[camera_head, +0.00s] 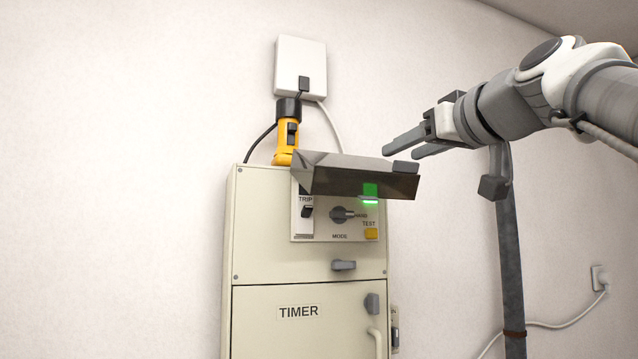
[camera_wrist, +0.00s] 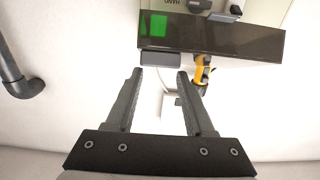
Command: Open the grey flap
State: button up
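The grey flap (camera_head: 345,176) is swung up and sticks out from the top of the control panel (camera_head: 335,219). A dark tab (camera_head: 406,167) sits at its outer right edge. In the wrist view the flap (camera_wrist: 212,38) lies beyond my fingertips, with its tab (camera_wrist: 161,58) near the left finger. My gripper (camera_head: 398,152) is open and empty, beside the flap's right end. In the wrist view a clear gap shows between its two fingers (camera_wrist: 160,72). The fingers look apart from the flap. The panel below it shows TRIP, MODE and TEST controls.
The beige TIMER cabinet (camera_head: 306,312) stands against the wall. A dark vertical pipe (camera_head: 510,250) and a wall socket (camera_head: 600,278) are at right.

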jog(key=shift+o, duration=1.1)
jog(key=shift+w+f, duration=0.15)
jog(key=shift+w, duration=0.1)
jog(key=shift+o, duration=1.2)
jog(key=shift+s, duration=0.1)
jog(key=b+v, duration=0.3)
jog(key=v, duration=1.4)
jog(key=shift+s, duration=0.15)
